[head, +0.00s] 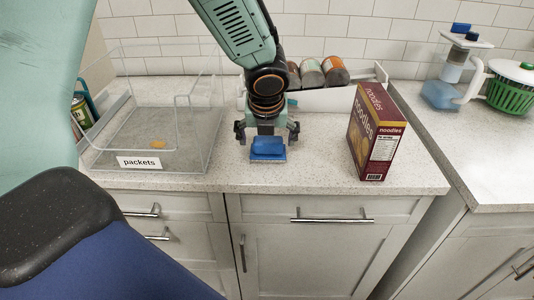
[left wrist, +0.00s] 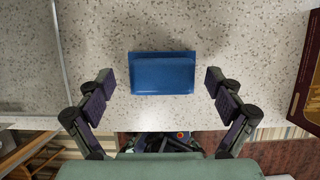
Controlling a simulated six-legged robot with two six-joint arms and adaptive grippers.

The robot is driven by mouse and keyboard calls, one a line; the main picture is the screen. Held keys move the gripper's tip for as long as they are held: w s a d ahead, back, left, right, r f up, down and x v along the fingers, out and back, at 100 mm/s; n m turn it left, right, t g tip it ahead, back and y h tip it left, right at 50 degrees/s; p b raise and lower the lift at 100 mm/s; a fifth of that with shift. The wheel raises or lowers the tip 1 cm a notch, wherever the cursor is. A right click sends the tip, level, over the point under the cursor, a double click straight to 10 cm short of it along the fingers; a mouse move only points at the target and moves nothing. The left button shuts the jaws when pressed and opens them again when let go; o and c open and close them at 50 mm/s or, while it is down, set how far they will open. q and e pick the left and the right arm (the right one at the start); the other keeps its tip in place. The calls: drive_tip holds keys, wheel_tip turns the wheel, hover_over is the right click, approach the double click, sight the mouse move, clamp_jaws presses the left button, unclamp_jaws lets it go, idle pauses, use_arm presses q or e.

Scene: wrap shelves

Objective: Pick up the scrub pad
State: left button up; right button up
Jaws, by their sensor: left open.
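The blue scrub pad (head: 267,148) lies on the speckled counter near its front edge, with a raised blue grip on a flat base. It also shows in the left wrist view (left wrist: 162,75), centred between the fingers and a little beyond their tips. My left gripper (head: 267,134) is open above and just behind the pad in the head view. In the left wrist view its two fingers (left wrist: 160,83) are spread wide on either side of the pad, with clear gaps and no contact seen. My right gripper is not in view.
A clear bin labelled "packets" (head: 139,162) stands left of the pad. A noodles box (head: 375,132) stands upright to the right. Behind my gripper, a white tray (head: 320,99) holds several cans. Counter beside the pad is clear.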

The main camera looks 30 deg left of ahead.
sight(268, 139)
use_arm(q)
drive_tip(key=shift+w+a+f, duration=0.1)
drive_tip(key=shift+f, duration=0.3)
drive_tip(key=shift+w, duration=0.2)
drive_tip(key=shift+d, duration=0.2)
drive_tip(key=shift+c, duration=0.7)
drive_tip(key=shift+s+a+r, duration=0.15)
drive_tip(key=shift+s, duration=0.05)
drive_tip(key=c, duration=0.4)
drive_tip(key=shift+w, duration=0.1)
drive_tip(key=c, duration=0.7)
wheel_tip(268, 139, up, 10)
drive_tip(key=p, duration=0.5)
